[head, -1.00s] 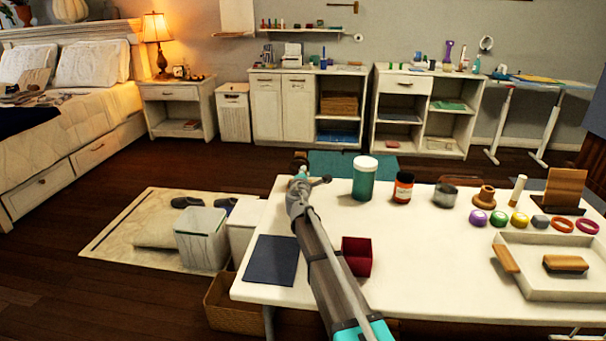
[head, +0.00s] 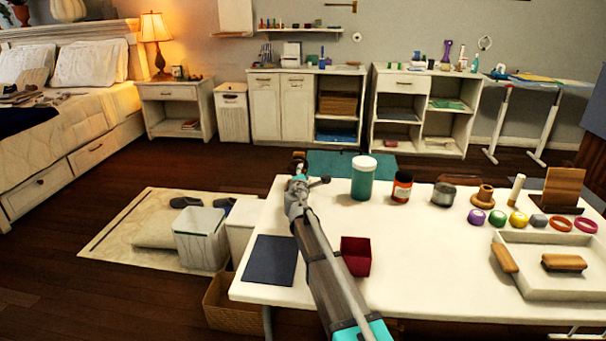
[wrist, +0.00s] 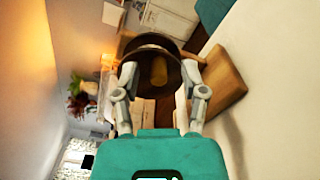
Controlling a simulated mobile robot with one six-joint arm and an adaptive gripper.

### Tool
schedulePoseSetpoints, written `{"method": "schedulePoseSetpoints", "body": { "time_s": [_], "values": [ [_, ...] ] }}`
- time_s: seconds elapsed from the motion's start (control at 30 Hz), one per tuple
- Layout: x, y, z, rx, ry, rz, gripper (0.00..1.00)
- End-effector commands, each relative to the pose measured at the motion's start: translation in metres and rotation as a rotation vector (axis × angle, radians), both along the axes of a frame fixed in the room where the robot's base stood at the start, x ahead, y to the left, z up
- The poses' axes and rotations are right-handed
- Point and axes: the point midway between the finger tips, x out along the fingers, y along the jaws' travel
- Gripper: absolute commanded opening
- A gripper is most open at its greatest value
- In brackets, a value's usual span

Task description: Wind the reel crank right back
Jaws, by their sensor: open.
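The reel (wrist: 136,43) shows in the wrist view as a dark round rim just beyond my fingers. A tan knob-like part (wrist: 158,72), perhaps the crank's handle, shows inside the rim. A wooden block (wrist: 222,80), perhaps the reel's stand, is to the right. My gripper (wrist: 157,77) is open, with one finger on each side of the rim's near part; I cannot tell whether they touch it. In the head view my gripper (head: 300,184) is at the white table's far left corner, and mostly hides the brown reel (head: 298,163).
The white table (head: 420,255) carries a teal jar (head: 363,178), a brown jar (head: 402,187), a red box (head: 356,256) and a dark mat (head: 270,260). To the right are a tray (head: 540,288) and several small items.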

Motion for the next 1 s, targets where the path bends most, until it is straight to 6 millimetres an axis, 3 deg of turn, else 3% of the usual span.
{"method": "schedulePoseSetpoints", "body": {
  "time_s": [0.7, 1.0],
  "values": [
    [-0.099, 0.002, 0.0, 0.0, 0.001, 0.0, 0.55],
    [-0.115, 0.003, 0.0, 0.0, 0.002, -0.001, 0.55]
  ]
}}
